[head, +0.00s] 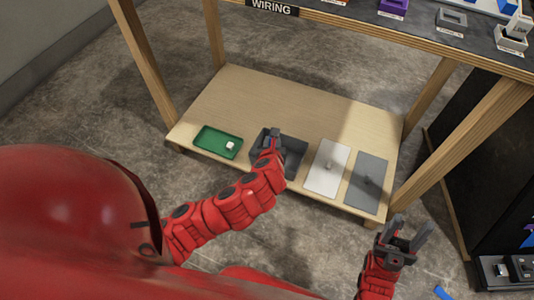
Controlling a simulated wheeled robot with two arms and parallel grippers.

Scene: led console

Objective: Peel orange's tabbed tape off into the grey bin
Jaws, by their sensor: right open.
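The grey bin (299,158) stands on the low wooden shelf, partly hidden behind my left arm. My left gripper (271,134) is over the bin's area; its fingers are small and dark, and I cannot make out whether they are apart or hold anything. My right gripper (408,228) is at the lower right, its two fingers spread and empty, over the floor in front of the shelf. No orange unit or tabbed tape can be made out clearly; only the near edge of the upper table shows.
A green tray (208,142) with a small white piece (231,146) lies left of the bin. A white lidded panel (325,170) and a grey one (367,182) lie right. The upper table (390,27) holds a purple block (394,6). Wooden legs frame the shelf.

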